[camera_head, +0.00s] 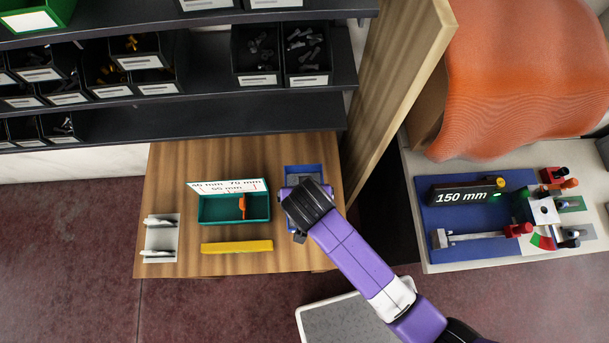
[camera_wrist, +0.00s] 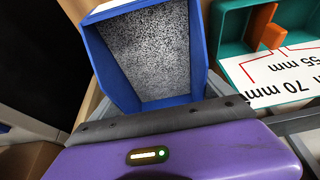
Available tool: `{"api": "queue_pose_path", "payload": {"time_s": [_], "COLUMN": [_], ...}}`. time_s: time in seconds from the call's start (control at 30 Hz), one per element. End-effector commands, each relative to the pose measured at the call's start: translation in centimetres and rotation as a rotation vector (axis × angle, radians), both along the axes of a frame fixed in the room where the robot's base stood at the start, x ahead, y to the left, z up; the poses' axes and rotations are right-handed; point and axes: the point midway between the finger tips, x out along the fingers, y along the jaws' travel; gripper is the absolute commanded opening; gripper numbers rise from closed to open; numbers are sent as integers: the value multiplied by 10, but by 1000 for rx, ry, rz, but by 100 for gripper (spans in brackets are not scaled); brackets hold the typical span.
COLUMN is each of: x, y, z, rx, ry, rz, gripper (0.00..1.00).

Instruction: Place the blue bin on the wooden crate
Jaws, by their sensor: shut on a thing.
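The blue bin (camera_head: 303,170) is at the right of the wooden tabletop, partly hidden under my gripper (camera_head: 298,193). In the wrist view the bin (camera_wrist: 92,50) is open-topped, with a speckled grey inside. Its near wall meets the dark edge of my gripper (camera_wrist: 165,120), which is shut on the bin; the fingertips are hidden. I cannot tell whether the bin touches the tabletop. I cannot clearly make out a separate wooden crate in either view.
A teal tray (camera_head: 225,215) with a white label stands left of the bin, with a yellow bar (camera_head: 237,247) in front and a grey holder (camera_head: 161,238) further left. A tall wooden panel (camera_head: 400,80) rises at the right. Dark shelves (camera_head: 200,115) with small bins are behind.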

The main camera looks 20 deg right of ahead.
Motion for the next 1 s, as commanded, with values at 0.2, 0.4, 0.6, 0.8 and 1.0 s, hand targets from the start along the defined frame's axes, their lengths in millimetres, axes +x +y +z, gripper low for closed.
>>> {"api": "queue_pose_path", "payload": {"time_s": [0.2,0.4,0.6,0.8,1.0], "x": [0,0,1,1,0], "y": [0,0,0,0,0], "z": [-19,-45,-55,-55,-57], "rx": [-1,-2,1,0,0], "ry": [0,1,-2,-2,-1], "rz": [-1,0,-1,-1,-1], "gripper": [39,39,39,39,100]}}
